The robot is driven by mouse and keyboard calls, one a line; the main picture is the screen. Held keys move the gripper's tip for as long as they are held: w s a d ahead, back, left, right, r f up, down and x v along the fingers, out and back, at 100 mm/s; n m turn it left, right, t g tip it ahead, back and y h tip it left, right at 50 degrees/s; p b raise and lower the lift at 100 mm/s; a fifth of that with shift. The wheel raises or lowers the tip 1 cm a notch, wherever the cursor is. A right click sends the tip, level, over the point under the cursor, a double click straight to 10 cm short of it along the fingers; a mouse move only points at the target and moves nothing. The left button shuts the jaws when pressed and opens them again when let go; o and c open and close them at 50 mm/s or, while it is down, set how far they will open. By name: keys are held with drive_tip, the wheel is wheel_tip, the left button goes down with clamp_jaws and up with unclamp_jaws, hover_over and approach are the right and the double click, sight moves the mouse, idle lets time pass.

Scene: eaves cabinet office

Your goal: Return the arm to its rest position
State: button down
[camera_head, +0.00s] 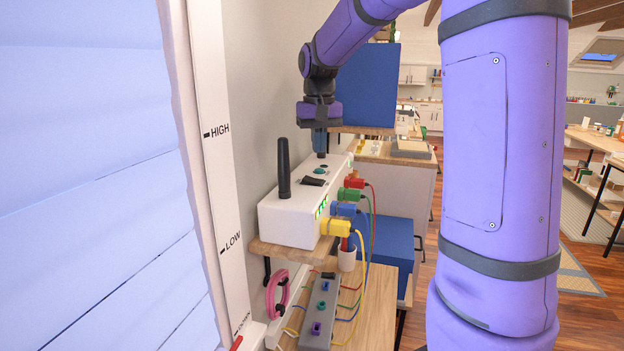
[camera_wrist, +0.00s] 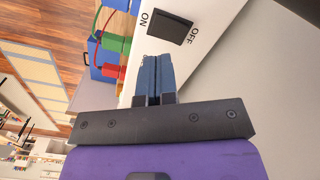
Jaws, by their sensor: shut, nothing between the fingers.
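My gripper (camera_head: 320,150) points down just above the far end of a white box (camera_head: 288,218) on a small wooden shelf. In the wrist view its two dark blue fingers (camera_wrist: 153,62) are pressed together with nothing between them. They lie close in front of the box's black rocker switch (camera_wrist: 170,27), marked ON and OFF. Whether the fingertips touch the box is unclear. The switch also shows in the head view (camera_head: 313,181). My purple arm reaches in from the upper right, bent at the elbow and extended forward.
A black antenna (camera_head: 284,168) stands up from the box. Red, green, blue and yellow plugs (camera_head: 336,227) with looping cables face right. Below are a grey socket block (camera_head: 319,315) and a pink coil (camera_head: 276,293). A blue panel (camera_head: 366,85) stands behind my gripper. A blind-covered window is left.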

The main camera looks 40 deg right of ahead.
idle(0.3)
drive_tip(key=s+a+r+n+t, duration=0.25)
drive_tip(key=s+a, duration=0.55)
drive_tip(key=s, duration=0.4)
drive_tip(key=s+a+f+n+t, duration=0.1)
drive_tip(key=s+a, duration=0.1)
drive_tip(key=s, duration=0.5)
drive_tip(key=s+a+f+n+t, duration=0.1)
drive_tip(key=s+a+f, duration=0.1)
drive_tip(key=s, duration=0.5)
drive_tip(key=shift+s+a+f+t, duration=0.25)
drive_tip(key=shift+a+t, duration=0.1)
drive_tip(key=shift+a, duration=0.2)
